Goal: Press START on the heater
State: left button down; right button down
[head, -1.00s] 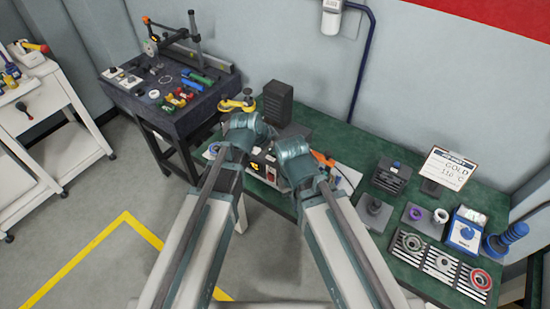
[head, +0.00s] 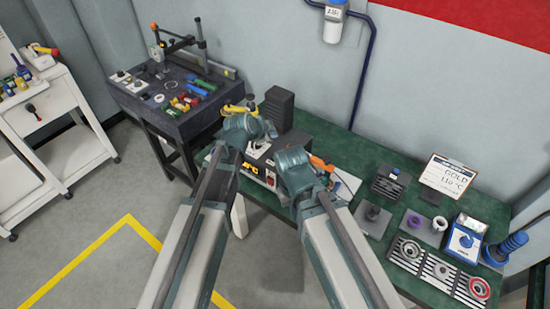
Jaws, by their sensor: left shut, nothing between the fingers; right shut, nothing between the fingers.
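The heater (head: 292,150) is a dark box on the green bench, partly covered by my two wrists. Its light front panel (head: 268,178), with a yellow readout and a red part, shows between the arms. A START button cannot be made out. My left gripper (head: 268,129) is shut and empty at the heater's upper left; its fingers are mostly hidden by the wrist. My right gripper (head: 278,158) is shut and empty, lower, over the heater's front right; its fingertips are also hard to see. I cannot tell whether either touches the heater.
A slotted rack (head: 440,272) and blue box (head: 464,238) stand right. A dark tool table (head: 190,125) stands left.

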pick_arm(q)
jog(key=b, duration=0.8)
send_over(273, 160)
jog(key=shift+s+a+f, duration=0.1)
jog(key=shift+f, duration=4.05)
jog(key=shift+f, duration=0.15)
jog(key=shift+f+b, duration=0.25)
jog(key=shift+b, duration=0.1)
jog(key=shift+f+b, duration=0.35)
jog(key=shift+f, duration=0.05)
jog(key=shift+r+p, duration=0.8)
jog(key=shift+r, duration=0.05)
notch_tip(273, 160, up, 5)
jog(key=p, duration=0.5)
